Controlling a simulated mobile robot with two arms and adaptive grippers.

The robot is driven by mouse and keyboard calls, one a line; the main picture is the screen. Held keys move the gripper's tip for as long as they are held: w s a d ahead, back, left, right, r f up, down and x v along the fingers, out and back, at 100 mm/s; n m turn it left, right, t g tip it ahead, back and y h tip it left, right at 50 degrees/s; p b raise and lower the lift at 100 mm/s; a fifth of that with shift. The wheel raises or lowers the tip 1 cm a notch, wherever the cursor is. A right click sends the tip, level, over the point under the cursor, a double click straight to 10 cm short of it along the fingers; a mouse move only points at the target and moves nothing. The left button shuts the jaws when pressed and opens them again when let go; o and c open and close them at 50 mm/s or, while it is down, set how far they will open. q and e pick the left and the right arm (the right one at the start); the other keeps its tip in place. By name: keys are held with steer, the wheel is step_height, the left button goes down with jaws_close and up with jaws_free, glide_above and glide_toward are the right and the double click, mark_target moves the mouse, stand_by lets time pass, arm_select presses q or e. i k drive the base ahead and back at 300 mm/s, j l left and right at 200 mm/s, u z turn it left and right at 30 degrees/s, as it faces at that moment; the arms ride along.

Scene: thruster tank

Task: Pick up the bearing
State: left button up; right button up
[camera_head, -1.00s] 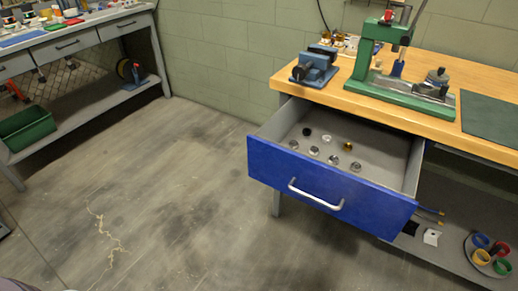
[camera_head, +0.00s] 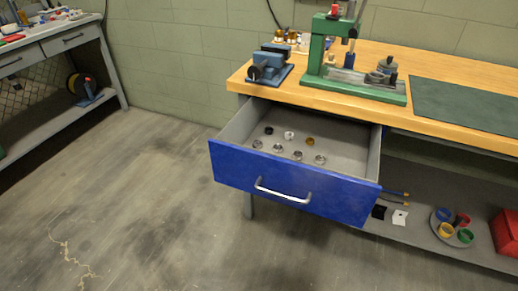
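An open drawer with a blue front (camera_head: 290,186) and a silver handle juts out below the wooden workbench. Inside it lie several small round parts in two rough rows. The back row has a black one (camera_head: 269,130), a white one (camera_head: 289,135) and a brass-coloured one (camera_head: 310,141). The front row has several silver metal rings, one of them here (camera_head: 297,155). They look like bearings or similar parts, but are too small to tell which is the bearing. Neither of my grippers is in view.
The wooden bench top (camera_head: 420,102) carries a blue vise (camera_head: 269,66), a green press (camera_head: 318,50) and a dark green mat (camera_head: 465,104). A lower shelf holds a round tray of coloured rings (camera_head: 452,243) and a red box (camera_head: 507,232). The floor left of the drawer is clear.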

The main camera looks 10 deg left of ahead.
mark_target(298, 154)
steer(key=l+u, duration=0.25)
steer(key=l, duration=0.35)
steer(key=l+u, duration=0.25)
steer(key=l, duration=0.35)
steer(key=l+u, duration=0.25)
steer(key=l, duration=0.35)
steer(key=k+l+u, duration=0.25)
steer(key=l, duration=0.3)
steer(key=i, duration=0.05)
